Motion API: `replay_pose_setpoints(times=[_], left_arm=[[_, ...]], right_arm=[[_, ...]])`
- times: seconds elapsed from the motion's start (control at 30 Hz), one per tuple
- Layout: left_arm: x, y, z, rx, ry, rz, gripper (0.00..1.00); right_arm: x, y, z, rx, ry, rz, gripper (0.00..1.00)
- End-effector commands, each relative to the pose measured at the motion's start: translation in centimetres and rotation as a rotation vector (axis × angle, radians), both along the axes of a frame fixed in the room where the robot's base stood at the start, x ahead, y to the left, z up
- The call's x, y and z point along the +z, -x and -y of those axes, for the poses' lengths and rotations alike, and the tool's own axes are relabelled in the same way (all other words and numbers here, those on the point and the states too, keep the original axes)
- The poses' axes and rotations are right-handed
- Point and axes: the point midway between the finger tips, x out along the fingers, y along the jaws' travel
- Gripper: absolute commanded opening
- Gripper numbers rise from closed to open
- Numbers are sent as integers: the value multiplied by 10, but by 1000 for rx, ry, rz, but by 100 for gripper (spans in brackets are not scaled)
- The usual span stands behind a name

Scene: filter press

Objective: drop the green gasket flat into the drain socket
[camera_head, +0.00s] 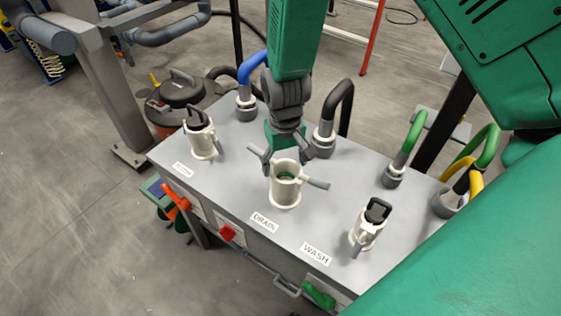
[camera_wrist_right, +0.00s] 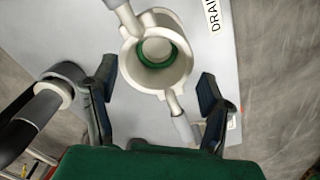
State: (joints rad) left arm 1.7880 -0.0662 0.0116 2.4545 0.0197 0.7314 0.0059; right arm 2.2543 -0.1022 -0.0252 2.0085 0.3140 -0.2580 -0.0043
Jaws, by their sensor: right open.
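The drain socket (camera_head: 285,190) is a cream cup with grey-tipped side levers, standing on the grey panel behind the DRAIN label. The green gasket (camera_head: 287,176) shows inside its mouth. In the right wrist view the gasket (camera_wrist_right: 155,56) is a green ring down inside the socket (camera_wrist_right: 180,82), around a pale round centre. It looks roughly flat, but its seating is partly hidden by the rim. My right gripper (camera_head: 284,150) is above and just behind the socket. Its dark fingers (camera_wrist_right: 154,92) are open and apart, with nothing between them. My left gripper is out of view.
Two cream fittings with black levers stand left (camera_head: 202,140) and right (camera_head: 367,228) of the drain socket. Blue (camera_head: 252,66), black (camera_head: 336,105) and green (camera_head: 410,138) hoses rise from the panel behind. A red knob (camera_head: 228,233) sits on the front face.

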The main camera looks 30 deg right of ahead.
Motion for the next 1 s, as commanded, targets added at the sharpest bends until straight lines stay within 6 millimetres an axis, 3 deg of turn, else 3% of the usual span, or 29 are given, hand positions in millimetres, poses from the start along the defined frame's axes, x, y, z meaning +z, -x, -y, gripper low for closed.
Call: replay_pose_setpoints(times=[0.17,0.4,0.6,0.77,1.0], left_arm=[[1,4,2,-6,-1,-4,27],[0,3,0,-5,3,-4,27],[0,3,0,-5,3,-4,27],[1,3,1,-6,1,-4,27],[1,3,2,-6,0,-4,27]], right_arm=[[21,-2,-1,0,0,5,68],[74,-3,-6,1,6,6,68],[107,-3,-8,1,6,3,68],[118,-3,-7,1,5,0,68],[120,-3,-6,1,4,-1,68]])
